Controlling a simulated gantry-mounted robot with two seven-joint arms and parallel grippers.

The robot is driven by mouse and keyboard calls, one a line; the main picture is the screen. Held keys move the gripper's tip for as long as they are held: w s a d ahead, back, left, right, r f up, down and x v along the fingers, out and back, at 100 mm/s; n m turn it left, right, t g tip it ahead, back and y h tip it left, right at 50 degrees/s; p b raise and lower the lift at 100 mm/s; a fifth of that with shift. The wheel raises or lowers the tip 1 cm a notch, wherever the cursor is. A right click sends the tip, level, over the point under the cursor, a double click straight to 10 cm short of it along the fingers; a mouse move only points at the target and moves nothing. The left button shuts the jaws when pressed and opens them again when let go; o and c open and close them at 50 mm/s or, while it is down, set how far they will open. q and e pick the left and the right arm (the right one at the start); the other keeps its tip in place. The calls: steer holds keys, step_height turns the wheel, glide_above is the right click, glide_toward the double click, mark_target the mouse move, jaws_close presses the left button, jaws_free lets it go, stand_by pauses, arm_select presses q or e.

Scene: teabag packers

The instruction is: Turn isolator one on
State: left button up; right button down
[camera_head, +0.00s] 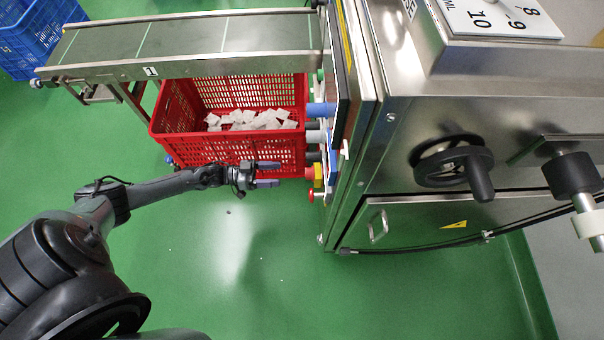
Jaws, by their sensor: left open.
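A red-and-yellow switch (314,174) sticks out of the left side of the steel machine and looks like an isolator. No label can be read on it, and its on or off position cannot be told. My left gripper (270,174) is open and empty, with its two fingers pointing right at the switch. A short gap shows between the fingertips and the switch. My right gripper is not in view.
A red crate (178,110) of white teabags stands behind my left gripper, under a conveyor (190,37). Several coloured knobs line the machine (440,105) beside the switch. A black handwheel (450,162) is on its front. Green floor (270,270) is clear in front.

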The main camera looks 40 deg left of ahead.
mark_target(310, 174)
arm_select(q)
steer(key=b+x, duration=0.2)
steer(key=x, duration=0.7)
steer(key=shift+w+d+b, duration=0.25)
steer(key=shift+d+b, duration=0.05)
steer(key=shift+d, duration=0.05)
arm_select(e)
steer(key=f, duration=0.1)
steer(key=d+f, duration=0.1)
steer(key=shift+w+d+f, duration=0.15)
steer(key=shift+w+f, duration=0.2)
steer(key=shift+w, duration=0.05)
arm_select(q)
steer(key=shift+c, duration=0.3)
steer(key=shift+s+a, duration=0.1)
steer(key=c, duration=1)
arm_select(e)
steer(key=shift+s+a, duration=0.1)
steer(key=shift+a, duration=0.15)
